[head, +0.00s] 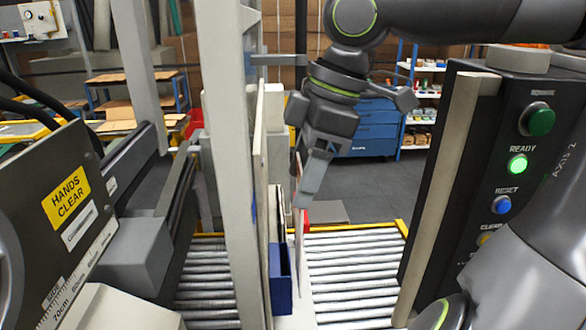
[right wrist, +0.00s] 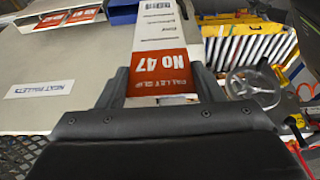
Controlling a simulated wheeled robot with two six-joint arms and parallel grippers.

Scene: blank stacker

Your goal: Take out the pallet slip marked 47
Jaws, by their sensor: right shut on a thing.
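The pallet slip marked No 47 (right wrist: 160,62), white with red-orange printed bands, is between the fingers of my right gripper (right wrist: 160,85) in the right wrist view, its print upside down. In the head view my right gripper (head: 304,195) points down and is shut on the slip, which shows nearly edge-on as a thin pale strip (head: 298,225). A blue open-topped holder (head: 280,282) stands just below and left of it. I cannot tell whether the slip's lower end is inside the holder or clear of it. My left gripper is not in view.
A tall pale upright panel (head: 262,180) stands close left of the right gripper. A black control box with lit buttons (head: 500,150) is at the right. Roller conveyor (head: 350,265) lies below. A "NEXT PALLETS" label (right wrist: 38,89) is on a pale surface in the wrist view.

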